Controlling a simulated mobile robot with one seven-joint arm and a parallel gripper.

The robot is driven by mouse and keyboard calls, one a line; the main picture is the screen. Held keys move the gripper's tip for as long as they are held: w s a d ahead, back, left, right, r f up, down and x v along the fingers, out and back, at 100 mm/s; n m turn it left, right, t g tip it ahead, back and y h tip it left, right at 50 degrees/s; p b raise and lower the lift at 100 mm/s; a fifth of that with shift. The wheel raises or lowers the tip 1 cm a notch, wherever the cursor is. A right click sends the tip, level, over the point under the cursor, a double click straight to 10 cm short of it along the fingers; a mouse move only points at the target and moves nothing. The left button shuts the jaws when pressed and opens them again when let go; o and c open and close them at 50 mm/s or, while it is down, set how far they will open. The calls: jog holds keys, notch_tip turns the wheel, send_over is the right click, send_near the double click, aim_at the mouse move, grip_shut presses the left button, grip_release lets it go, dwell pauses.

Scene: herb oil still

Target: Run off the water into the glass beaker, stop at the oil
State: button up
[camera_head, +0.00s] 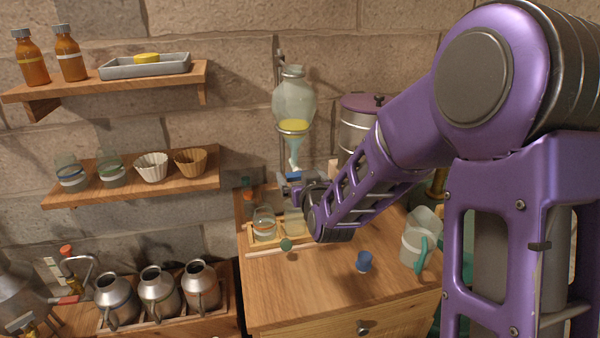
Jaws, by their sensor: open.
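A glass separating funnel (294,92) hangs on a stand by the stone wall. A yellow layer (294,126) shows low in its bulb, with paler liquid in the narrow part below. My gripper (294,188) is open just under the funnel's stem, by a small blue part (296,175); my wrist hides much of this spot, and I cannot tell whether the jaws touch anything. A glass vessel with an orange band (264,223) stands in a wooden tray (268,241) below and left. A second, yellowish glass vessel (293,225) stands beside it, close to my wrist.
A metal pot (357,122) is behind my arm. Shelves with bottles and jars are at left. The cabinet's front is mostly clear.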

jog(key=shift+w+a, duration=0.1)
jog(key=shift+w, duration=0.1)
jog(key=c, duration=1.2)
jog(key=shift+o, duration=0.2)
jog(key=shift+f+n+b, duration=0.2)
jog(key=shift+n+b, duration=0.4)
jog(key=shift+b, duration=0.35)
jog(key=shift+r+n+h+b, duration=0.1)
jog(key=shift+n+h+b, duration=0.3)
jog(key=shift+n+b, duration=0.2)
jog(key=shift+r+n, duration=0.15)
jog(key=shift+n, duration=0.15)
